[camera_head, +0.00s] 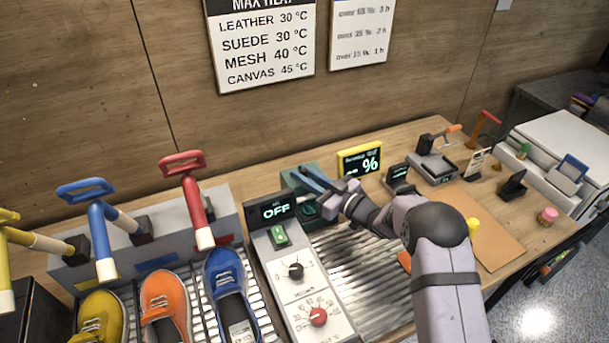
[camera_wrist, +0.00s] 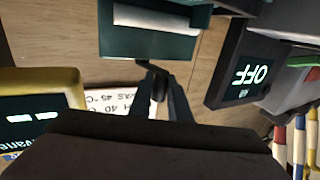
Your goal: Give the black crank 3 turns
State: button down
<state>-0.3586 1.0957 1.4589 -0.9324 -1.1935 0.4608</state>
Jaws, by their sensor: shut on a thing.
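The dark green box (camera_wrist: 150,42) with a pale roller carries the black crank (camera_wrist: 143,66). The box also shows in the head view (camera_head: 291,178), behind the OFF panel's right side. My gripper (camera_head: 312,178) reaches to it from the right. In the wrist view, the fingers (camera_wrist: 165,88) close around the crank's dark handle, just below the box's edge. The fingers hide much of the handle, and the crank is hard to make out in the head view.
The OFF display (camera_head: 275,209) stands close left of my gripper. A yellow-framed percent display (camera_head: 360,160) stands just behind and to the right. Sneakers (camera_head: 165,305) sit at the left, below colored levers (camera_head: 195,205). A ribbed metal tray (camera_head: 350,265) lies under my arm.

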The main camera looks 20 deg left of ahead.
jog(key=shift+s+a+m+t+h+b, duration=0.1)
jog(key=shift+a+m+t+h+b, duration=0.4)
jog(key=shift+t, duration=0.4)
jog(key=shift+s+a+m+t+h+b, duration=0.15)
jog(key=shift+m+t+h+b, duration=0.35)
jog(key=shift+m+t, duration=0.35)
jog(key=shift+w+a+m+t+h+b, duration=0.1)
jog(key=shift+a+m+t+h+b, duration=0.1)
jog(key=shift+m+t+h+b, duration=0.75)
jog(key=shift+r+y, duration=0.1)
jog(key=shift+y, duration=0.15)
jog(key=c, duration=1.6)
grip_release()
jog(key=shift+c, duration=0.2)
jog(key=shift+d+n+p, duration=0.15)
jog(key=shift+n+p, duration=0.35)
jog(key=shift+p, duration=0.1)
